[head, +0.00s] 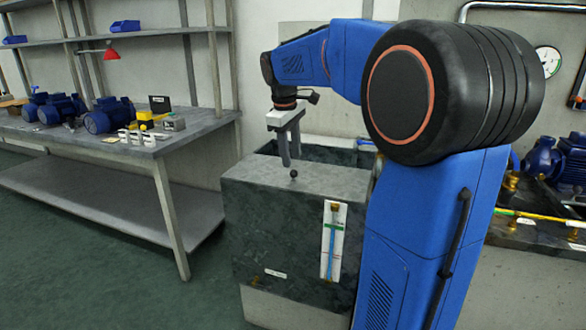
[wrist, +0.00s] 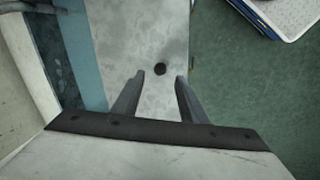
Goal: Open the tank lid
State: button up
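The tank (head: 270,225) is a dark green box with a level gauge on its front. Its flat grey lid (head: 335,182) lies on top and carries a small dark ball knob (head: 293,174). My gripper (head: 290,161) points down just above the knob. In the wrist view, the knob (wrist: 160,68) shows between and slightly beyond the two spread fingertips (wrist: 160,76), with the lid (wrist: 125,45) under it. The fingers are open and empty. They appear apart from the knob.
A dark recess (head: 325,152) shows behind the lid, against the wall. A workbench (head: 80,148) with blue pumps (head: 108,115) stands at the left. Green floor is free between bench and tank. More pump equipment (head: 555,160) stands at the right.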

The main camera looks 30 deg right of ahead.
jog(key=shift+w+d+f, duration=0.1)
jog(key=shift+d+f, duration=0.05)
jog(key=shift+f, duration=0.8)
jog(key=shift+w+d+f, duration=0.1)
jog(key=shift+d+f, duration=0.05)
jog(key=shift+f, duration=0.75)
jog(key=shift+w+d+f, duration=0.1)
jog(key=shift+d+f, duration=0.05)
jog(key=shift+f, duration=0.8)
grip_shut()
jog(key=shift+d, duration=0.1)
